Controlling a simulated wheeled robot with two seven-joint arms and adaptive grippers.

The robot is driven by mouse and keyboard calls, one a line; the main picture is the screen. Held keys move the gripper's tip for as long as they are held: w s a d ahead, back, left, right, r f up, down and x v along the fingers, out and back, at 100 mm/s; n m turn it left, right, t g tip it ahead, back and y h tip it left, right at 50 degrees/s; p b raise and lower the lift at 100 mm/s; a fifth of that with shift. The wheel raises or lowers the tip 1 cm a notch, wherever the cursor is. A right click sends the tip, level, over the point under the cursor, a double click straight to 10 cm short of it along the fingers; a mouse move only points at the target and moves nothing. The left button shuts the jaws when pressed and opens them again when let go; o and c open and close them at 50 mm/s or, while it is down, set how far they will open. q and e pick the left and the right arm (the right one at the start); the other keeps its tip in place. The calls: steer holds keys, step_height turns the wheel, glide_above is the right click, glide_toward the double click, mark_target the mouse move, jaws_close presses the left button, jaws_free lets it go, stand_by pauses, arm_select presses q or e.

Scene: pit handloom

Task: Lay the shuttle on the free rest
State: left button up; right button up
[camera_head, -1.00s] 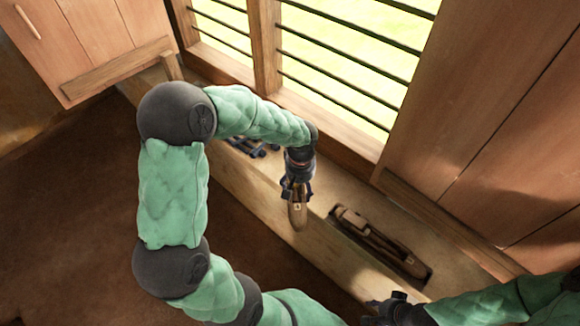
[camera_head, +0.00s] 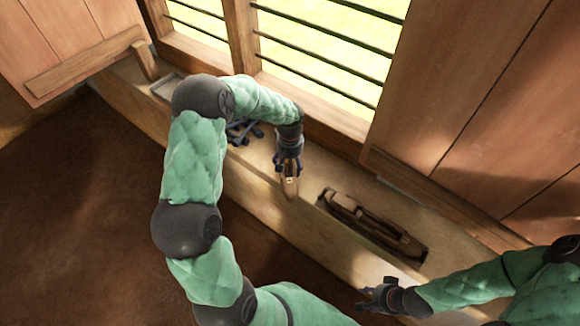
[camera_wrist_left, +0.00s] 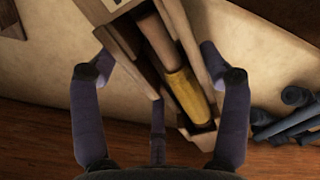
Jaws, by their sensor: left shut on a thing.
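My left gripper (camera_head: 289,160) is shut on the shuttle (camera_head: 290,187), a wooden boat shape, and holds it over the front of the ledge. In the left wrist view the shuttle (camera_wrist_left: 204,66) lies between the fingers, with a yellow-wound bobbin (camera_wrist_left: 185,92) inside it. A dark blue rest (camera_head: 243,131) stands on the ledge left of this gripper, partly hidden by my arm. Dark blue prongs also show at the right of the left wrist view (camera_wrist_left: 290,118). My right gripper (camera_head: 370,297) is low at the right, apart from the shuttle; its finger gap is unclear.
The wooden ledge (camera_head: 262,185) runs below a barred window (camera_head: 320,50). Wooden panels (camera_head: 460,90) stand at the right. A small grey tray (camera_head: 165,86) is at the far left.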

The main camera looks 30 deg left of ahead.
arm_select(q)
steer(key=shift+f, duration=0.45)
steer(key=shift+f, duration=0.15)
steer(key=o, duration=1.4)
